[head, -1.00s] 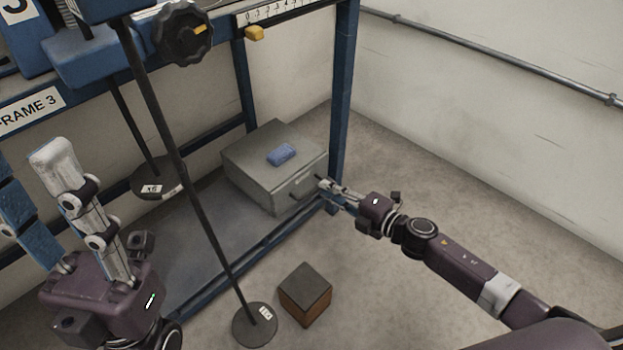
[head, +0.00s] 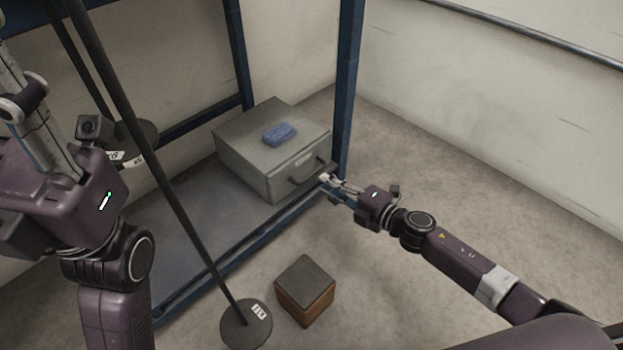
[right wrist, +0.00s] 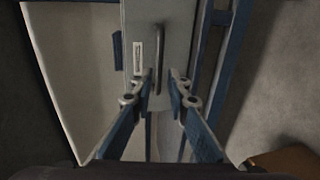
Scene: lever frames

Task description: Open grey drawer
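The grey drawer unit (head: 235,152) is a low box on the frame's lower shelf. Its front looks closed and carries a bar handle (head: 305,173) and a pale label. My right gripper (head: 329,182) is just in front of the handle. In the right wrist view, the two fingers (right wrist: 161,76) are apart, and the handle (right wrist: 159,45) lies ahead, in line with the gap between them. I see no clear contact with it. My left gripper (head: 25,95) is at the left edge, away from the drawer; its fingertips are cut off.
A blue block (head: 280,134) lies on top of the drawer unit. A blue frame post (head: 347,90) stands right beside it. A dark rod on a round base (head: 246,324) and a wooden box (head: 305,293) stand in front. Floor at right is clear.

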